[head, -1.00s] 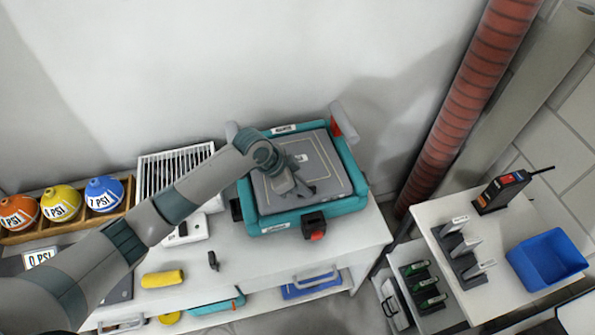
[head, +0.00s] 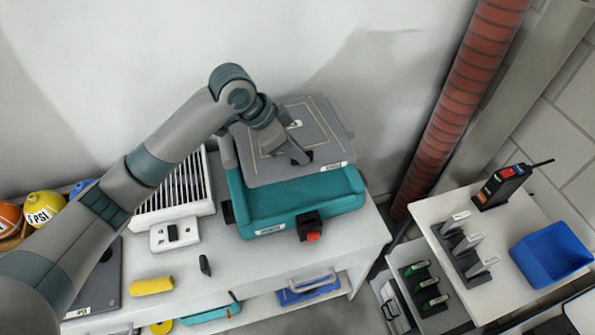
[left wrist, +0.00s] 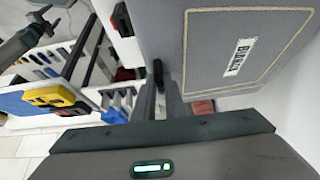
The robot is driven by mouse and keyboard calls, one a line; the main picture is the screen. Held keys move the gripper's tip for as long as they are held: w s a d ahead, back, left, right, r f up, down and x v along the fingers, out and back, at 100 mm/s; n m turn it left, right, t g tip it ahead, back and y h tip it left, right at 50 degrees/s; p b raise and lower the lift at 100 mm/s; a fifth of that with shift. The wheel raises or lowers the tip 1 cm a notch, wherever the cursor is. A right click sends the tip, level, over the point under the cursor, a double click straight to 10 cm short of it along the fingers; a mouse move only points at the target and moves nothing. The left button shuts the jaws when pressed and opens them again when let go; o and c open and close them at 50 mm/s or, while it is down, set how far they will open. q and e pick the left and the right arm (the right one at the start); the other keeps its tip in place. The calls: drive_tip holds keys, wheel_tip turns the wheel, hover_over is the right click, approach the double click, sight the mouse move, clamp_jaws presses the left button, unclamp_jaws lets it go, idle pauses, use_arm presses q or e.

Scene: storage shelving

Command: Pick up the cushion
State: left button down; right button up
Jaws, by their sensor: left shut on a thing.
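The cushion (head: 325,161) is a flat grey pad with a light stitched border and a white label. In the head view it is raised and tilted above a teal tray (head: 262,222). My left gripper (head: 302,158) is shut on the cushion near its front part, and the arm hides some of its left side. In the left wrist view the grey cushion (left wrist: 205,60) fills the upper right, close to the fingers (left wrist: 160,95).
The tray stands on a white table (head: 360,235) against the wall, with a white vented box (head: 176,200) to its left. A red-brown pipe (head: 455,110) rises at the right. Beyond it a side table holds a blue bin (head: 550,255) and a black device (head: 500,187).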

sight(253, 167)
use_arm(q)
drive_tip(key=shift+r+b, duration=0.4)
drive_tip(key=shift+r, duration=1.75)
use_arm(e)
drive_tip(key=shift+f, duration=0.6)
use_arm(q)
drive_tip(key=shift+a, duration=0.1)
drive_tip(key=shift+a+f, duration=0.15)
drive_tip(key=shift+a, duration=0.1)
drive_tip(key=a+n+t, duration=0.1)
drive_tip(key=a+n, duration=0.1)
drive_tip(key=a, duration=0.1)
drive_tip(key=s+a+n+t+y+b, duration=0.1)
drive_tip(key=a+n, duration=0.2)
drive_tip(key=a+f+n+t+y+b, duration=0.1)
drive_tip(key=a+n, duration=0.1)
drive_tip(key=a, duration=0.2)
drive_tip(key=shift+s, duration=0.2)
drive_tip(key=s+a+n+t+y+b, duration=0.1)
drive_tip(key=s+a+n+y, duration=0.1)
drive_tip(key=a+n, duration=0.5)
drive_tip(key=shift+s+a+r+y, duration=0.15)
drive_tip(key=shift+s+a+y, duration=0.1)
drive_tip(key=shift+a+y, duration=0.65)
use_arm(e)
drive_tip(key=shift+f, duration=1.6)
